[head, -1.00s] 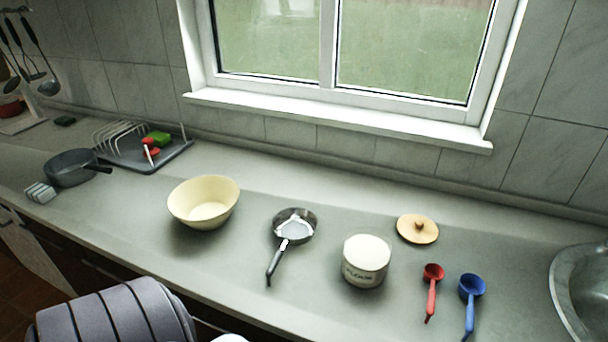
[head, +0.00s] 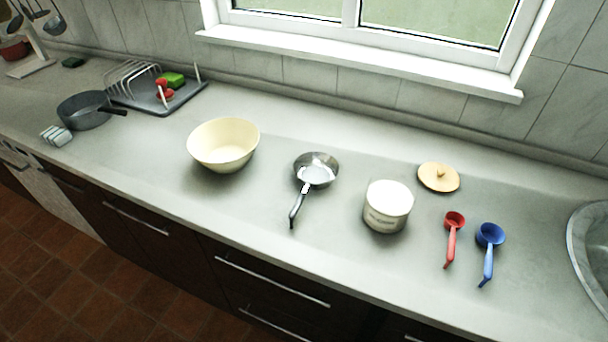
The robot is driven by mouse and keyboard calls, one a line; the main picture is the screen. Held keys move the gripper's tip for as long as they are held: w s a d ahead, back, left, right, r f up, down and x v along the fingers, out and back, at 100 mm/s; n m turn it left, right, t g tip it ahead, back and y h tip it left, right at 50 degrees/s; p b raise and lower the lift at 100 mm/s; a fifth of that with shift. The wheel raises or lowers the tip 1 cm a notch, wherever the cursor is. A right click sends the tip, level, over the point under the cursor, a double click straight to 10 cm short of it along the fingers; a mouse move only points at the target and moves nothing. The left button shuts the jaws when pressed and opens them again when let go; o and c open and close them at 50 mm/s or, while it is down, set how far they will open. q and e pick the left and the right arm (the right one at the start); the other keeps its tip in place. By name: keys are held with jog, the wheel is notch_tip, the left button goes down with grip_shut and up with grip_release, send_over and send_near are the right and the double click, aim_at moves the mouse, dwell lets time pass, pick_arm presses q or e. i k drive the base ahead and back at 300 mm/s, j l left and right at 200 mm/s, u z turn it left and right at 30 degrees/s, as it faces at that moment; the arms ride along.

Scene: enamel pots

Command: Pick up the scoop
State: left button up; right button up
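Two scoops lie on the counter at the right in the head view: a red scoop (head: 452,236) and, just right of it, a blue scoop (head: 489,250). They lie apart from each other, with bowls toward the wall and handles toward the counter's front edge. An enamel flour pot (head: 388,206) stands left of them, and a round wooden lid (head: 438,177) with a knob lies behind, on the counter. Neither of my grippers is in view.
A small metal pan (head: 315,172) and a cream bowl (head: 223,144) stand left of the pot. A dish rack (head: 146,88) and a dark saucepan (head: 86,109) are farther left. A sink (head: 592,245) is at the right edge. The counter's front strip is clear.

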aim_at(489, 236)
jog(key=l+z, duration=0.15)
jog(key=z, duration=1)
jog(key=k+l, duration=0.05)
